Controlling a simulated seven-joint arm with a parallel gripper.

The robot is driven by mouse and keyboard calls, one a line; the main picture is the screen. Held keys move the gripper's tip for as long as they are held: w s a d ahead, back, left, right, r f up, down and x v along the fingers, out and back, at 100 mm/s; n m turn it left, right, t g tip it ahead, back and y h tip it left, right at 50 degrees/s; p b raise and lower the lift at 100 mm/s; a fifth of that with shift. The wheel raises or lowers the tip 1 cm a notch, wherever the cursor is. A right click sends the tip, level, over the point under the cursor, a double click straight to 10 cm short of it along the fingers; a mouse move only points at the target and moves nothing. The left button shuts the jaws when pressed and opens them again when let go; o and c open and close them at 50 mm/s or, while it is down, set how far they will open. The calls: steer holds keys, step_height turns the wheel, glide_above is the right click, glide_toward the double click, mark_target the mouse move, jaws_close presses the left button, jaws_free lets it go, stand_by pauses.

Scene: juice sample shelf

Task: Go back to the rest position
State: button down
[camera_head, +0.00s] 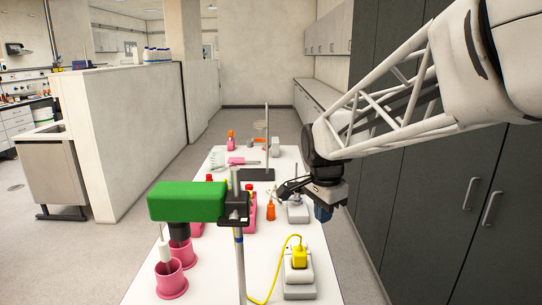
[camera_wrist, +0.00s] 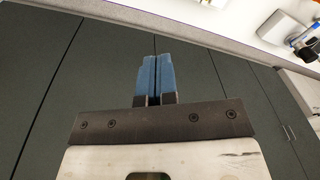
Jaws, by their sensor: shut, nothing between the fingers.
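My gripper (camera_wrist: 154,66) shows in the wrist view with its two blue fingers pressed together and nothing between them. In the head view my gripper (camera_head: 323,211) hangs at the right edge of the white table, fingers pointing down. It is beside a grey and white device (camera_head: 297,212) on the table; I cannot tell whether they touch. In the wrist view dark cabinet doors (camera_wrist: 100,65) lie behind the fingers.
The white table (camera_head: 327,284) carries a green stirrer head (camera_head: 187,202) on a stand, pink cups (camera_head: 171,281), an orange bottle (camera_head: 271,210) and a yellow plug (camera_head: 299,257) with a cable. Dark cabinets (camera_head: 440,215) stand close on the right. Floor (camera_head: 110,258) is free on the left.

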steer(key=s+d+f+n+t, duration=0.1)
steer(key=s+n, duration=0.5)
steer(key=s, duration=0.7)
steer(key=s+d+f+n, duration=0.3)
steer(key=s+d+n, duration=0.2)
steer(key=s, duration=0.7)
steer(key=shift+s+n+t, duration=0.4)
steer(key=shift+n, duration=0.1)
